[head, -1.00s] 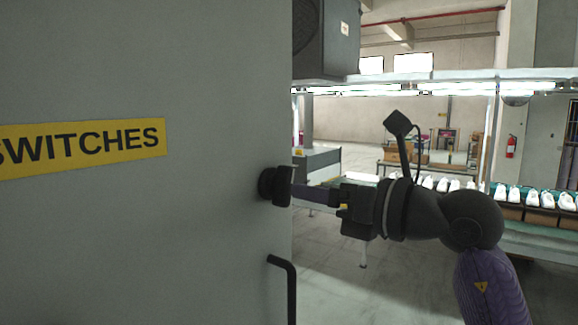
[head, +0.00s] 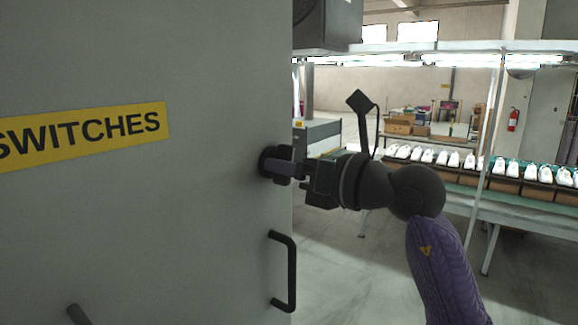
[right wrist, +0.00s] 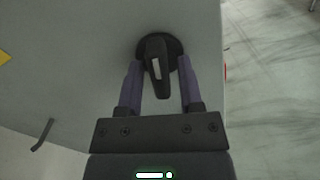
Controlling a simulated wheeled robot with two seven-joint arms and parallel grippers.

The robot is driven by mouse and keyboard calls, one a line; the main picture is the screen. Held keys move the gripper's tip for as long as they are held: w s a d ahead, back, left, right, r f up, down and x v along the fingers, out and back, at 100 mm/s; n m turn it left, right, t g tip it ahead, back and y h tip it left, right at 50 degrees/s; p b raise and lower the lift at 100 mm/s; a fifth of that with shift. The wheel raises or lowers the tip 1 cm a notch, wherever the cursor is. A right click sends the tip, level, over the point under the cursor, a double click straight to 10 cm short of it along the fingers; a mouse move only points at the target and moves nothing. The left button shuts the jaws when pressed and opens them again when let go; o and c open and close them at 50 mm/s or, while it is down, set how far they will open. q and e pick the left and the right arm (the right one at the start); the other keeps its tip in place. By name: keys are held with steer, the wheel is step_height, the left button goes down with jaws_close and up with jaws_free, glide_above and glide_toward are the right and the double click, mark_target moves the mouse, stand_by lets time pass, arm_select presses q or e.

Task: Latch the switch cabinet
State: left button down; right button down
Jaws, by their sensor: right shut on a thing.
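The switch cabinet is a grey door (head: 150,210) with a yellow SWITCHES label (head: 85,135); it fills the left of the head view. A black round latch (head: 268,163) sits near the door's right edge. In the right wrist view its lever (right wrist: 156,68) has a pale stripe and stands between the two purple fingers. My right gripper (head: 281,168), also in the right wrist view (right wrist: 158,82), is shut on the latch lever, with its arm coming from the right. My left gripper is not in view.
A black bar handle (head: 291,272) projects from the door below the latch. A dark rod end (head: 78,315) shows at lower left; what it belongs to is unclear. White shoes (head: 440,158) line a conveyor behind at right. The floor (head: 345,265) right of the door is clear.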

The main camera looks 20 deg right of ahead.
steer(key=n+b, duration=0.2)
steer(key=shift+f+n, duration=0.2)
steer(key=shift+n, duration=0.1)
steer(key=shift+r+n, duration=0.15)
steer(key=shift+n, duration=0.15)
steer(key=shift+r, duration=0.1)
steer(key=c, duration=0.6)
jaws_free()
steer(key=shift+o, duration=0.2)
steer(key=b+v, duration=0.4)
steer(key=v, duration=0.6)
steer(key=shift+b, duration=0.4)
